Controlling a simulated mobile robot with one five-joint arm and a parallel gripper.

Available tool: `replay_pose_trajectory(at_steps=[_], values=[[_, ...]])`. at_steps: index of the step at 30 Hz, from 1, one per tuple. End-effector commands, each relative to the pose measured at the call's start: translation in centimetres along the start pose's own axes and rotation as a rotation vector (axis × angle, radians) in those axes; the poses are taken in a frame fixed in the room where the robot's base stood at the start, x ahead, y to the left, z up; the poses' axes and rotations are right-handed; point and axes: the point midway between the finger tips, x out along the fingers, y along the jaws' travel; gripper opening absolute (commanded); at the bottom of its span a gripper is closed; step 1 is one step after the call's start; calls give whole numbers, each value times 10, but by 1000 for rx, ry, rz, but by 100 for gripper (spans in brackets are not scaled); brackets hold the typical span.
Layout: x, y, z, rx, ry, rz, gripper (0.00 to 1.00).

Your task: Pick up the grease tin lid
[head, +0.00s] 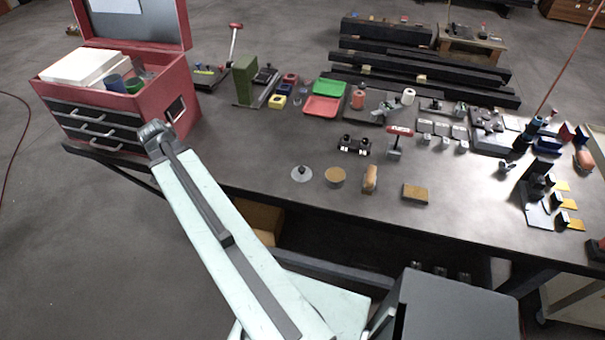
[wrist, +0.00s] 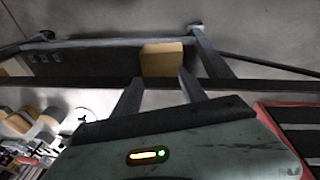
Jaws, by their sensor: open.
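A pale grey round disc with a small dark knob (head: 301,174) lies on the dark workbench (head: 240,165) near its front edge; it looks like the grease tin lid. A pale round shape at lower left in the wrist view (wrist: 84,113) may be the same disc, partly cut off by my gripper body. A round piece with a tan top (head: 335,177) sits just right of the disc. My gripper (wrist: 158,92) is open, with nothing between its two fingers. It is apart from the disc, near the bench edge.
A red tool chest (head: 185,75) stands at the bench's left end. A brush-like piece (head: 370,179) and a tan block (head: 415,194) lie right of the disc. A tan box (head: 258,218) is below the bench. The bench left of the disc is clear.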

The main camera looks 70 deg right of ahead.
Motion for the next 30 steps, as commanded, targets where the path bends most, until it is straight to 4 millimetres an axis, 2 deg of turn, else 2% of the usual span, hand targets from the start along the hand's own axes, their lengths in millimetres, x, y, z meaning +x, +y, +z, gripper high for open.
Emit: replay_pose_trajectory(at_steps=[1,2,3,6,9,12,15,18,24,28,30], values=[[13,44,-36,189,12,34,50],[19,71,-54,303,22,54,50],[26,105,-75,447,35,80,50],[41,185,-110,753,71,137,50],[49,242,-127,966,101,177,50],[53,274,-134,1081,121,200,50],[54,285,-136,1121,127,207,50],[58,285,-135,1123,128,207,50],[82,288,-135,1121,127,207,50],[81,290,-136,1119,127,206,50],[87,290,-136,1119,127,206,50]])
